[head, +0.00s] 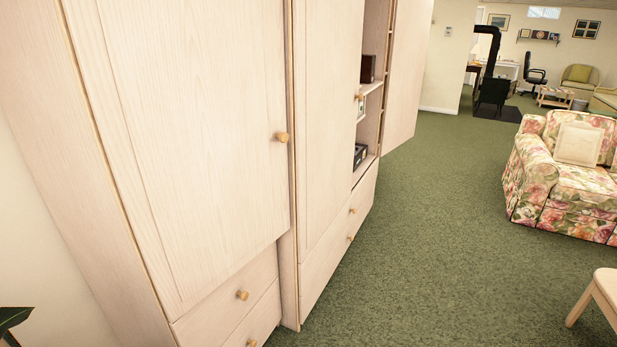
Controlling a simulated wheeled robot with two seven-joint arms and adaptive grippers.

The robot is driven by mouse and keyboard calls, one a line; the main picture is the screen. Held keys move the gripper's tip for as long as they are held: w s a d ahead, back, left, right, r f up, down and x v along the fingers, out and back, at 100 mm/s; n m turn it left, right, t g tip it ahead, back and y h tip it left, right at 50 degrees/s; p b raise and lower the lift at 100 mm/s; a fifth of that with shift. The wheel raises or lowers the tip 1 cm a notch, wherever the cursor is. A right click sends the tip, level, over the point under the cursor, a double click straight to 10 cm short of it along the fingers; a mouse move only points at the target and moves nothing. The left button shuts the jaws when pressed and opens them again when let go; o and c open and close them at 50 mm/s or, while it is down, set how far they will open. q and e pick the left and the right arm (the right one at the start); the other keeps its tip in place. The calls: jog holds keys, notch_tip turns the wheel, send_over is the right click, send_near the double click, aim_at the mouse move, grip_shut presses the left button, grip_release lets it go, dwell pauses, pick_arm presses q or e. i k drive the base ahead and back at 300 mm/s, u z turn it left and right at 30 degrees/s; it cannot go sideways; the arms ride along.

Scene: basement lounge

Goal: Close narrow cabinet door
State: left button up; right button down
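A tall pale wooden cabinet runs along the left. Its near door (195,130) has a round knob (282,137) and looks flush with its frame. Beyond it, a narrower door (325,110) with a knob (359,97) also looks shut. Past that, open shelves (374,98) show, and a far door panel (408,75) appears to stand out at an angle from the cabinet. No knob shows on that panel, and its hinge side is not clear. Neither gripper is in view.
Drawers (225,308) sit below the near door. Green carpet (440,220) lies clear along the cabinet's right side. A floral armchair (560,180) stands at right, with a wooden furniture piece (600,295) at lower right. A black stove (492,92) stands far back.

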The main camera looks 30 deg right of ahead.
aim_at(187, 98)
jog(key=u, duration=0.15)
jog(key=k, duration=0.35)
jog(key=z, duration=1)
jog(key=i, duration=1.4)
jog(key=u, duration=0.45)
